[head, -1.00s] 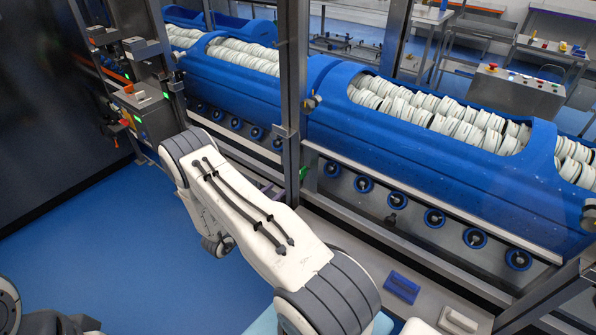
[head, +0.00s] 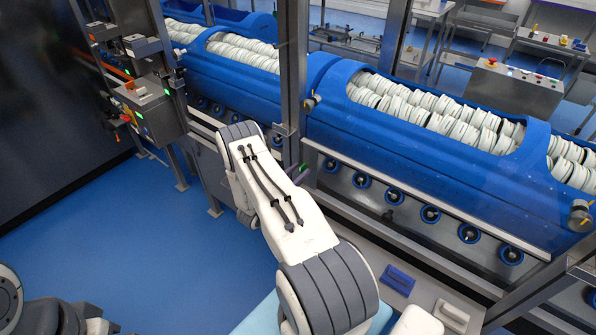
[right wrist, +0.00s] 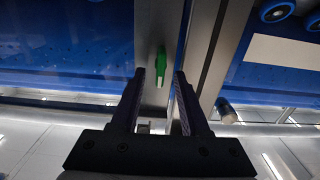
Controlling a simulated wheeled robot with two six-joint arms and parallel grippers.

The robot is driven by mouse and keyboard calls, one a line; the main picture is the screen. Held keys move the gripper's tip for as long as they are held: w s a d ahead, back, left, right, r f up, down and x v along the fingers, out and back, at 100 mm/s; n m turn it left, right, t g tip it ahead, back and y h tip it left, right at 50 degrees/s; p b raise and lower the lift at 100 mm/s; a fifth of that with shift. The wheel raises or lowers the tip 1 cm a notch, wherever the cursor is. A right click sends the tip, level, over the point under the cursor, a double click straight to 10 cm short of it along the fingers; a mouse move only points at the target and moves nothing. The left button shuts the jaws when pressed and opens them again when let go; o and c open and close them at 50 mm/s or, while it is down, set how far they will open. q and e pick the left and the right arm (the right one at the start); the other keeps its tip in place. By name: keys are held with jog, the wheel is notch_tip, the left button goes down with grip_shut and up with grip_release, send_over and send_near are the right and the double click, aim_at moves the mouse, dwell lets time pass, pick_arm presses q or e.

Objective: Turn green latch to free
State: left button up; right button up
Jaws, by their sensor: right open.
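The green latch (right wrist: 157,67) is a small lever on a grey metal post (right wrist: 156,25) in the right wrist view. It shows beyond my right gripper's fingertips and lies between them in the picture. My right gripper (right wrist: 160,74) is open and empty; I cannot tell how far its tips are from the latch. In the head view a bit of green (head: 303,167) shows beside the upright post (head: 292,60), just past my right arm. My arm hides most of the gripper there. My left gripper is not in view.
Blue tub carriers (head: 430,165) filled with white discs run behind the metal frame, above several blue rollers (head: 396,197). A blue block (head: 398,279) and a pale handle-like piece (head: 452,313) lie on the ledge in front. A control box (head: 148,108) stands at left. The blue floor at left is clear.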

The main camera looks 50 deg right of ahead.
grip_shut()
jog(key=shift+n+b, duration=0.45)
jog(key=shift+n, duration=0.05)
jog(key=shift+w+a+f+n+b, duration=0.15)
jog(key=shift+n+b, duration=0.95)
jog(key=shift+n, duration=1.5)
jog(key=shift+w+d+f+n+b, duration=0.2)
jog(key=shift+n+b, duration=0.95)
jog(key=shift+n, duration=1.45)
jog(key=shift+w+a+f+n+b, duration=0.2)
jog(key=shift+n+b, duration=0.9)
jog(key=shift+n, duration=1.5)
jog(key=shift+s+f+n, duration=0.1)
jog(key=shift+f+n, duration=0.05)
jog(key=shift+n, duration=0.65)
